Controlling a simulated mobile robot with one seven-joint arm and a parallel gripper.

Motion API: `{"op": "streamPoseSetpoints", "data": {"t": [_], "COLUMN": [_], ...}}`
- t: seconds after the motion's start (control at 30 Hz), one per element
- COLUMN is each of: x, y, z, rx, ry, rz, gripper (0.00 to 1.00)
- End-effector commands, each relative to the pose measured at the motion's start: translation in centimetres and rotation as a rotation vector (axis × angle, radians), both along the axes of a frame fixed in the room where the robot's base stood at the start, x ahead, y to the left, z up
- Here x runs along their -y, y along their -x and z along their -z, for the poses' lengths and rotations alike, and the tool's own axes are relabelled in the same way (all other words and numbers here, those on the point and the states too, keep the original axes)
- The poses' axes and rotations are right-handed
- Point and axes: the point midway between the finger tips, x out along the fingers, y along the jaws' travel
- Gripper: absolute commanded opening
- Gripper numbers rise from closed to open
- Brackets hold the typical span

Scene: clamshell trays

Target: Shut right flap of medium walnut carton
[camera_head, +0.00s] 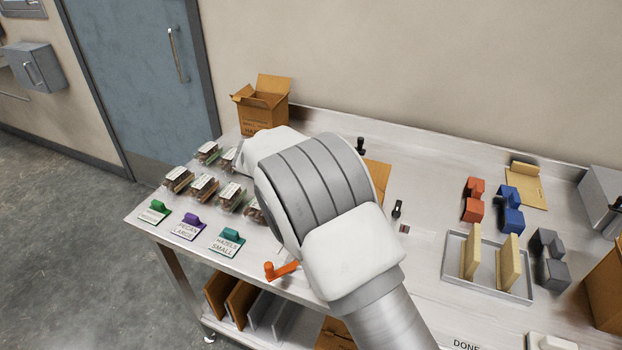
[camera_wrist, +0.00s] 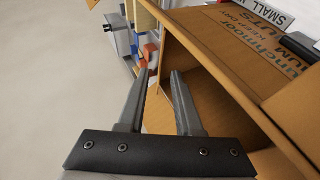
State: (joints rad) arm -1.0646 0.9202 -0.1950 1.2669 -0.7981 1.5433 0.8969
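A brown cardboard carton with dark print (camera_wrist: 245,42) fills the right of the wrist view. The print reads "Lunchmoor" and ends a word in "UM"; I cannot read the nut's name. My gripper (camera_wrist: 164,72) is open, its two fingers apart at the carton's left side. Brown board (camera_wrist: 162,112) shows between and behind the fingers; I cannot tell whether it is a flap or a wall, or whether the fingers touch it. In the head view my arm hides the gripper and most of this carton; a brown board piece (camera_head: 378,176) shows beside the arm.
An open carton (camera_head: 262,112) stands at the back left. Filled clamshells (camera_head: 203,187) and label holders (camera_head: 187,226) lie at the front left. A tray (camera_head: 487,284) with upright tan pieces and red, blue and grey blocks are at right.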

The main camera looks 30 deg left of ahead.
Motion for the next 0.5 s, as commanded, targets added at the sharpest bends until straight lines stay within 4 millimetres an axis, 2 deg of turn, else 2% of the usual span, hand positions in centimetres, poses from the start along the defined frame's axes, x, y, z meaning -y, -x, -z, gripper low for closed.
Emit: {"op": "streamPoseSetpoints", "data": {"t": [0.2, 0.5], "x": [-4.3, -8.6], "y": [2.3, 4.7], "z": [-2.5, -5.2], "rx": [0.003, 0.003], "ry": [-0.003, -0.001], "rz": [-0.003, -0.002], "gripper": [0.34, 0.34]}}
